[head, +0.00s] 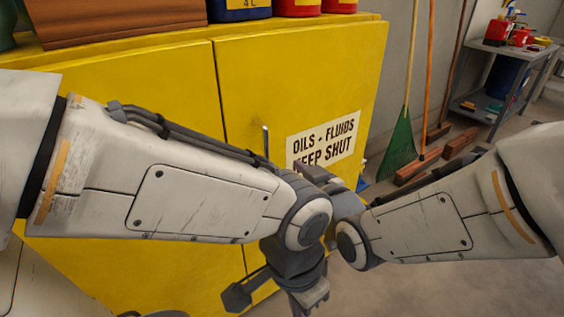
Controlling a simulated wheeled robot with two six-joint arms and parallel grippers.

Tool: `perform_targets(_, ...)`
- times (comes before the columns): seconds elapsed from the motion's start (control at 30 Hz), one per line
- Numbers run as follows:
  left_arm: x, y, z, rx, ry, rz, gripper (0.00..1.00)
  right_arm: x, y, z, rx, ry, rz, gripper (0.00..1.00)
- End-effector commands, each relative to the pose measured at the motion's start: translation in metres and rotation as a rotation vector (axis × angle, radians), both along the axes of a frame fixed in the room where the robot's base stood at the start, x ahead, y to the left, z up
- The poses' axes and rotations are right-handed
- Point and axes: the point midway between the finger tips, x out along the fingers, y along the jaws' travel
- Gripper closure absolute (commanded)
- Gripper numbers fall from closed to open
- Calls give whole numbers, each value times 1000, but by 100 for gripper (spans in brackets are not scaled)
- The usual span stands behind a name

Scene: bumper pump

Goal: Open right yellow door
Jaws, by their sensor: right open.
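The right yellow door (245,85) is the cabinet front right of a vertical seam, and looks closed. It bears a white sign, "OILS + FLUIDS KEEP SHUT" (325,138). A slim upright metal handle (265,138) shows left of the sign; its lower end is hidden behind my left forearm. My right gripper (311,174) is open, close to the door just below the sign's left part and right of the handle. It is partly hidden by my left arm; I see no contact with the handle. My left gripper (276,297) hangs low before the cabinet; its jaw opening is unclear.
The left yellow door (130,90) also looks closed. A wooden box (120,22) and several cans (240,8) stand on the cabinet top. My forearms nearly meet in front of the door.

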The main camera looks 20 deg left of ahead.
Motion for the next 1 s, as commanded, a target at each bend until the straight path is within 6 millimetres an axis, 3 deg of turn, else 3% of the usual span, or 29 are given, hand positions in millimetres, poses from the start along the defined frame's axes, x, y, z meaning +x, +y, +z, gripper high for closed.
perform_targets(0.03,0,0,-23,-1,-1,0,100,3,5,-14,38,-49,4,53)
perform_targets(0.2,0,0,-38,-1,-1,0,100,8,13,-4,130,-165,11,53)
perform_targets(0.37,0,0,-38,-1,-1,0,100,15,19,2,152,-192,11,53)
perform_targets(0.8,0,0,-39,-1,-1,0,100,73,67,3,150,-190,9,53)
perform_targets(1.0,0,0,-39,-1,-1,0,100,86,79,2,149,-190,9,53)
